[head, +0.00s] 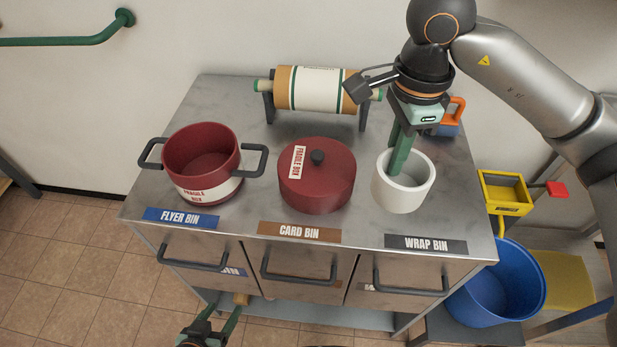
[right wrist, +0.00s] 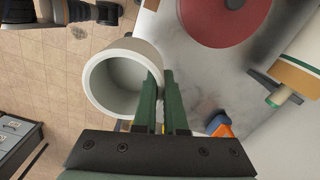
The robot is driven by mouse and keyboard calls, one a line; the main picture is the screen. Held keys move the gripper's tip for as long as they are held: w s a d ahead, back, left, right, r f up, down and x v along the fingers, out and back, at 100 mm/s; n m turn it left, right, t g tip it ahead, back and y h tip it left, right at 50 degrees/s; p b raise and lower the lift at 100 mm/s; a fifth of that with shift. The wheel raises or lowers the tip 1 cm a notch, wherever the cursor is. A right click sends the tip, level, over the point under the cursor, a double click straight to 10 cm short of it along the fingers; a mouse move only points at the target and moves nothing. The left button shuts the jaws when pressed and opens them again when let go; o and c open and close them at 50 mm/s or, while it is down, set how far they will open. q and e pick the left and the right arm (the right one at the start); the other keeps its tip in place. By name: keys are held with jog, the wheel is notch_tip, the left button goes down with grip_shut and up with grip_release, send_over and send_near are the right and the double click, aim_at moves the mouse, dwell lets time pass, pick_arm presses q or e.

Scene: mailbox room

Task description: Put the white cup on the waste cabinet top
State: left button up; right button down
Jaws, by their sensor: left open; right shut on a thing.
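The white cup (head: 412,196) is at the right of the waste cabinet top (head: 228,108), behind the WRAP BIN label. My right gripper (head: 400,160) comes down from above and is shut on the cup's wall, one finger inside the opening. In the right wrist view the cup (right wrist: 112,92) is beside the fingertips (right wrist: 162,100), its opening facing the camera. The cup looks upright; I cannot tell whether its base touches the metal top. My left gripper (head: 224,312) is open and empty, low in front of the cabinet drawers.
A red pot (head: 203,160) and a lidded red pot (head: 318,178) stand left of the cup. A roll on a stand (head: 312,88) and a blue-and-orange object (head: 453,118) are behind. A blue bucket (head: 500,285) and yellow container (head: 505,192) are at the right.

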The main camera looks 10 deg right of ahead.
pick_arm(q)
jog(key=f+b, duration=0.3)
jog(key=shift+w+d, duration=0.35)
jog(key=shift+d, duration=0.05)
pick_arm(e)
jog(key=w+m, duration=0.1)
jog(key=m, duration=0.4)
jog(key=w+a+m, duration=0.1)
jog(key=m, duration=0.4)
jog(key=w+a+m, duration=0.1)
jog(key=w+m, duration=0.1)
jog(key=m, duration=0.2)
jog(key=shift+f+m, duration=0.35)
jog(key=shift+m, duration=0.05)
